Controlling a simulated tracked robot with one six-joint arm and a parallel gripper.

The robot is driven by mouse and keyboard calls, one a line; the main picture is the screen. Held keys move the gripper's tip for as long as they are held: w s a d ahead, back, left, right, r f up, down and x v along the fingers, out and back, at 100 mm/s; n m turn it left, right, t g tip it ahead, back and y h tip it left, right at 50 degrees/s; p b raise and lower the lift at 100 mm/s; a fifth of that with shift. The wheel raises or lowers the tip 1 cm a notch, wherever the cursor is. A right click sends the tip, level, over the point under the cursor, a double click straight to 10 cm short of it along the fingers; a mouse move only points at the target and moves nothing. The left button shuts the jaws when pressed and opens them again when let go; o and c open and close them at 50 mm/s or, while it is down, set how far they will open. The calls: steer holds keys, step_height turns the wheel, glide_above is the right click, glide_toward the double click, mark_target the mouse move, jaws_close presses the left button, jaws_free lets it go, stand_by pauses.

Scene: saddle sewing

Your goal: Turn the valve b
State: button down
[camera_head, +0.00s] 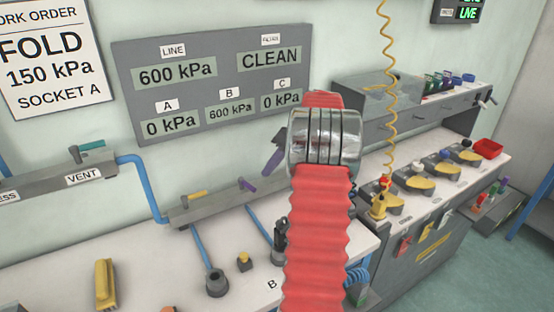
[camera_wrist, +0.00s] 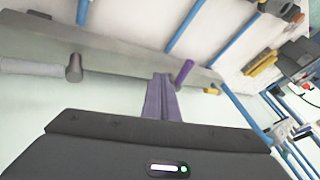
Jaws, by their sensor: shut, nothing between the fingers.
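The grey valve manifold (camera_head: 215,203) runs along the back of the white bench. Its purple handle (camera_head: 247,185), likely valve b by its place after the yellow one, sits angled across the manifold. My gripper (camera_head: 268,172) is shut and empty just right of the purple handle, partly hidden by my red arm. In the wrist view, my gripper's purple-grey fingers (camera_wrist: 161,77) are together close beside the purple handle (camera_wrist: 183,72); contact cannot be told. The yellow handle (camera_head: 190,195) lies along the manifold, and it also shows in the wrist view (camera_wrist: 212,91).
The wall panel (camera_head: 215,80) reads line 600 kPa, A 0, B 600, C 0 kPa. Left stands a teal-handled vent valve (camera_head: 90,146). Blue hoses (camera_head: 202,245) run down to a dark socket (camera_head: 217,283). A yellow coiled hose (camera_head: 388,90) hangs right.

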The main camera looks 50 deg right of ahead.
steer(key=shift+w+a+f, duration=0.15)
steer(key=shift+a+f, duration=0.05)
steer(key=shift+a, duration=0.5)
steer(key=shift+w+a+f, duration=0.15)
steer(key=shift+a+f, duration=0.1)
steer(key=shift+a, duration=0.45)
steer(key=shift+w+a+f, duration=0.15)
steer(key=shift+a+f, duration=0.05)
steer(key=shift+a, duration=0.5)
steer(key=shift+s+d, duration=0.1)
steer(key=shift+s, duration=0.05)
